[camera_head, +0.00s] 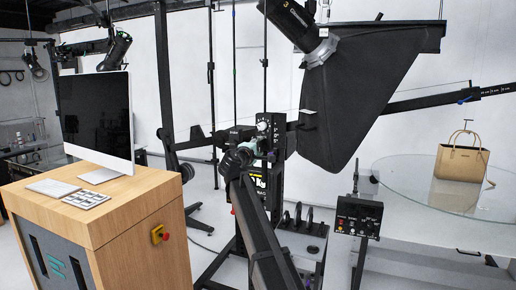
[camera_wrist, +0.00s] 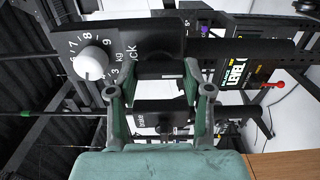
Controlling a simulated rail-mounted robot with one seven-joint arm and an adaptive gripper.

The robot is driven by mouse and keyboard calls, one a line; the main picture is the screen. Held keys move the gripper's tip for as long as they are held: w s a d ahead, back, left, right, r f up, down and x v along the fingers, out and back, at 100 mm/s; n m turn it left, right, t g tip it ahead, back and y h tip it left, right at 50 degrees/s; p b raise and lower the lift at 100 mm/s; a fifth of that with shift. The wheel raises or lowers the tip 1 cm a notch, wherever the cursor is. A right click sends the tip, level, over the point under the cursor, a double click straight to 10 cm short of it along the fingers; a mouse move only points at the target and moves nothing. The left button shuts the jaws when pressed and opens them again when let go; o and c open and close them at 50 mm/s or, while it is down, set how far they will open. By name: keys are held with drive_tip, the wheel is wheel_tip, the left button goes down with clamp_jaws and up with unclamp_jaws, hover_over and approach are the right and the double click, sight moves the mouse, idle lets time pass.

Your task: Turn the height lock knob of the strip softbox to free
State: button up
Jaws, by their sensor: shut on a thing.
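The strip softbox (camera_head: 365,90) is a large black tilted box on a boom arm, right of centre in the head view. My gripper (camera_head: 256,152) is at the dark stand head left of it. In the wrist view, the fingers of my gripper (camera_wrist: 159,82) are closed in on both sides of a black part, which appears to be the height lock knob (camera_wrist: 160,69). Its shape is partly hidden by the fingers. Part of a word ending in "ock" shows beside it. A white knob (camera_wrist: 91,63) on a numbered dial sits to the left, apart from the fingers.
A wooden desk (camera_head: 150,215) with a monitor (camera_head: 97,115) stands at left. A glass turntable (camera_head: 400,180) with a tan handbag (camera_head: 460,163) is at right. A control box (camera_head: 359,216) stands before it. A black bar (camera_wrist: 255,50) crosses close to the fingers.

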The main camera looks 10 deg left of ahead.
drive_tip(key=o, duration=1.2)
drive_tip(key=shift+w, duration=0.1)
drive_tip(key=shift+c, duration=0.2)
drive_tip(key=v, duration=1.2)
